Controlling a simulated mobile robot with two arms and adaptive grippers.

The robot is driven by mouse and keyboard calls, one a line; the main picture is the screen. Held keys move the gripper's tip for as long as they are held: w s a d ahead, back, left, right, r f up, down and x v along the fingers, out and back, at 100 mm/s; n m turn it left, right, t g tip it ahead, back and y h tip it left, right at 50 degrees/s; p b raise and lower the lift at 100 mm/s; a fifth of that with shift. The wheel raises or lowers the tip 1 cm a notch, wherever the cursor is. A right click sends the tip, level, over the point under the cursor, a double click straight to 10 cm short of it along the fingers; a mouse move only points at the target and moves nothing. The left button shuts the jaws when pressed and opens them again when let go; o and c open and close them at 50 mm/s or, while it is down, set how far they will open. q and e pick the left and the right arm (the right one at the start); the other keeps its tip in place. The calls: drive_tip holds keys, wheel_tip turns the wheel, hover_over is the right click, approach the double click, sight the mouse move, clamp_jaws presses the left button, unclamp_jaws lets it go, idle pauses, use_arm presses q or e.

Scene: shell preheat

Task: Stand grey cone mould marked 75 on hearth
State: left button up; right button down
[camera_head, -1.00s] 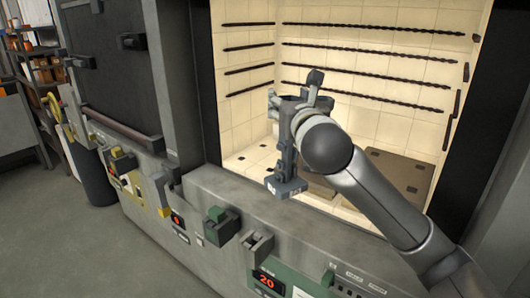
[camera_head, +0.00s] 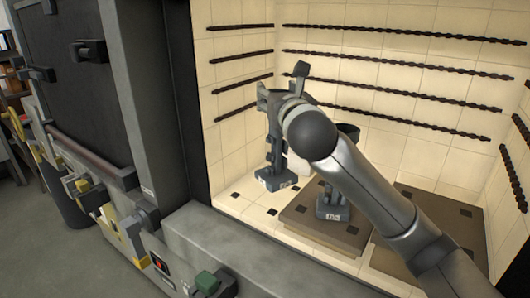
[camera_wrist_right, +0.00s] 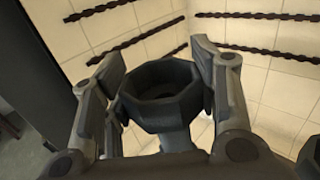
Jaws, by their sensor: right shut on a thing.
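My right gripper (camera_head: 276,98) is shut on a grey mould (camera_head: 275,150), with a finger on each side of its dark octagonal cup. The cup (camera_wrist_right: 165,92) is upright between the fingers in the right wrist view. The held mould's foot, with a small pale label, is inside the chamber over the pale tiled floor, left of the brown hearth slab (camera_head: 300,212). I cannot tell whether it touches the floor, and its label is too small to read surely. A second grey mould (camera_head: 332,206) stands on that slab, partly hidden by my arm. My left gripper is not in view.
A second brown slab (camera_head: 440,212) lies to the right. Dark twisted rods (camera_head: 400,62) line the pale tiled walls. The grey front sill (camera_head: 235,245) borders the opening, and a dark door (camera_head: 75,90) stands at left.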

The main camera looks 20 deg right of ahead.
drive_tip(key=w+d+f+p, duration=0.1)
drive_tip(key=w+f+p, duration=0.3)
drive_tip(key=w+f, duration=0.8)
drive_tip(key=shift+w+d+p, duration=0.2)
drive_tip(key=shift+w+p, duration=0.05)
drive_tip(key=shift+p, duration=0.1)
drive_tip(key=shift+f, duration=0.25)
drive_tip(key=c, duration=0.5)
unclamp_jaws()
drive_tip(key=shift+c, duration=0.2)
